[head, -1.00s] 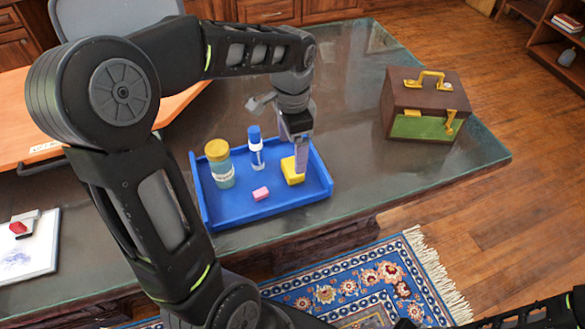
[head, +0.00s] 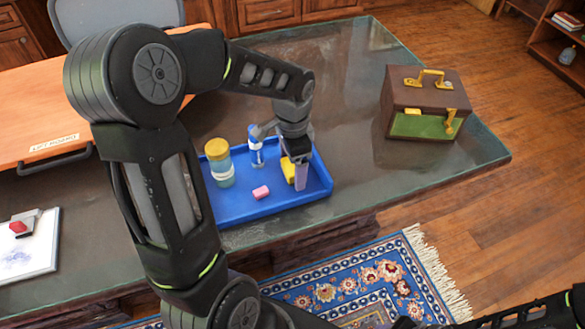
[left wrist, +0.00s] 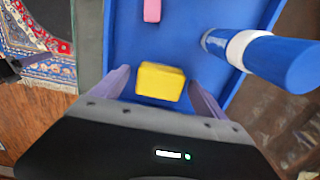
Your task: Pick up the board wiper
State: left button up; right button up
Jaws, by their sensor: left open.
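The board wiper, which I take to be the yellow block (head: 288,170), lies in the blue tray (head: 250,210) at its right side. In the left wrist view the yellow block (left wrist: 160,82) sits between my two fingers, slightly ahead of them. My left gripper (head: 300,180) is open over the tray, partly hiding the block in the head view.
In the tray are a yellow-lidded jar (head: 219,163), a blue-and-white bottle (head: 256,152) and a pink block (head: 261,192). A brown case (head: 425,105) stands at the right of the desk. A whiteboard-like panel (head: 30,245) lies at left.

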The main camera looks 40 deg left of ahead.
pick_arm(q)
jog(key=shift+f, duration=0.3)
dwell(0.4)
jog(key=c, duration=1.4)
jog(key=shift+c, duration=0.2)
notch_tip(320, 180, up, 10)
jog(key=shift+r, duration=0.1)
